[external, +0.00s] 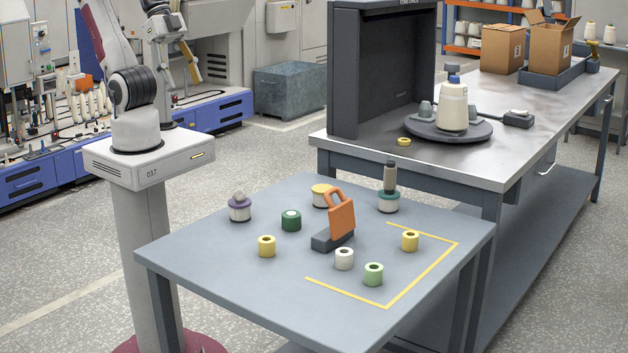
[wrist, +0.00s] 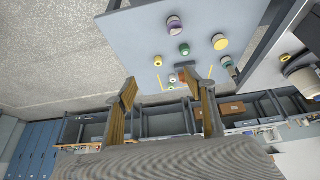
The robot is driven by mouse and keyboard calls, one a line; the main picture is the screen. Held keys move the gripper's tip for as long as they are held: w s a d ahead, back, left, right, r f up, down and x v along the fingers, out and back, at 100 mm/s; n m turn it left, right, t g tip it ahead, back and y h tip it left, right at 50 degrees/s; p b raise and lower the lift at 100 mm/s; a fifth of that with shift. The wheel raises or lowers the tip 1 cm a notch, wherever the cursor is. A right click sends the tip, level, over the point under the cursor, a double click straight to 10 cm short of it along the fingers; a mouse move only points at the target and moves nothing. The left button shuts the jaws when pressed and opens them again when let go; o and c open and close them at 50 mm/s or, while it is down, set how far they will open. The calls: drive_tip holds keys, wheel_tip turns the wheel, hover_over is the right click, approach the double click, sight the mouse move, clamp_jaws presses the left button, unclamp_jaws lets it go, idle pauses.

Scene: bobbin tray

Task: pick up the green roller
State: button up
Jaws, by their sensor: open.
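In the external view a dark green roller (external: 291,220) stands on the grey-blue table (external: 205,248), left of an orange-handled tool (external: 341,220). A paler green roller (external: 373,274) stands near the front, inside the yellow corner line. In the wrist view the dark green roller (wrist: 184,48) shows small and distant, beyond the fingers. My gripper (wrist: 160,76) is open and empty in the wrist view, well away from the table. I cannot make out the gripper in the external view, where part of my arm leaves the top edge.
Around the dark green roller stand a purple-and-white spool (external: 240,208), a yellow roller (external: 267,246) and a yellow-topped spool (external: 322,195). A white roller (external: 344,259), another yellow roller (external: 410,240) and a tall teal-based spool (external: 388,200) stand farther right. The table's left front is clear.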

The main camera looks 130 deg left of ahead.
drive_tip(key=w+d+n+t+h, duration=0.1)
drive_tip(key=w+d, duration=0.3)
drive_tip(key=w, duration=0.4)
drive_tip(key=w+d+n+t+h, duration=0.1)
drive_tip(key=w+d, duration=0.4)
drive_tip(key=w, duration=0.4)
drive_tip(key=w+d+f+n+t+y, duration=0.15)
drive_tip(key=w+f+n, duration=0.25)
drive_tip(key=w+f, duration=0.5)
drive_tip(key=n+g+y, duration=0.2)
drive_tip(key=n+y, duration=0.4)
drive_tip(key=y, duration=0.3)
hover_over(285, 218)
drive_tip(key=w+d, duration=0.2)
drive_tip(key=d, duration=0.6)
wheel_tip(285, 218, down, 19)
drive_tip(key=shift+w+d+r, duration=0.1)
drive_tip(key=s+a+f+y, duration=0.2)
drive_tip(key=s, duration=0.1)
drive_tip(key=s+a+f+g+y, duration=0.1)
drive_tip(key=shift+s+a+f+n+y, duration=0.2)
drive_tip(key=shift+s+f+n+y, duration=0.1)
drive_tip(key=shift+s, duration=0.1)
drive_tip(key=shift+s+a+y, duration=0.2)
drive_tip(key=shift+s+y, duration=0.05)
drive_tip(key=shift+s, duration=0.15)
drive_tip(key=shift+a+f, duration=0.1)
